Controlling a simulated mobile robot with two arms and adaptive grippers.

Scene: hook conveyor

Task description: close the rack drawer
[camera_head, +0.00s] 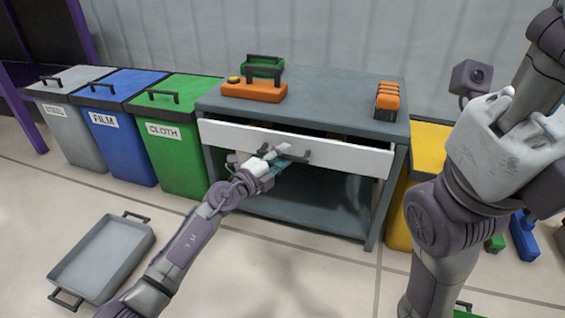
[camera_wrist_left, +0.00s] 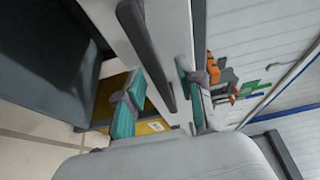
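The rack drawer (camera_head: 350,157) has a white front and stands partly open under the grey rack top (camera_head: 335,95). A dark gap shows behind its front. Its dark bar handle (camera_head: 303,157) also shows in the left wrist view (camera_wrist_left: 150,50). My left gripper (camera_head: 277,160) is at the handle, near the middle of the drawer front. In the left wrist view its teal-tipped fingers (camera_wrist_left: 160,92) are apart, with the handle's end between them; contact is unclear. My right arm's white hand (camera_head: 500,140) is raised at the right; its finger state is unclear.
Grey, blue and green bins (camera_head: 180,150) stand left of the rack. A yellow bin (camera_head: 428,150) is at right. A grey tray (camera_head: 103,262) lies on the floor.

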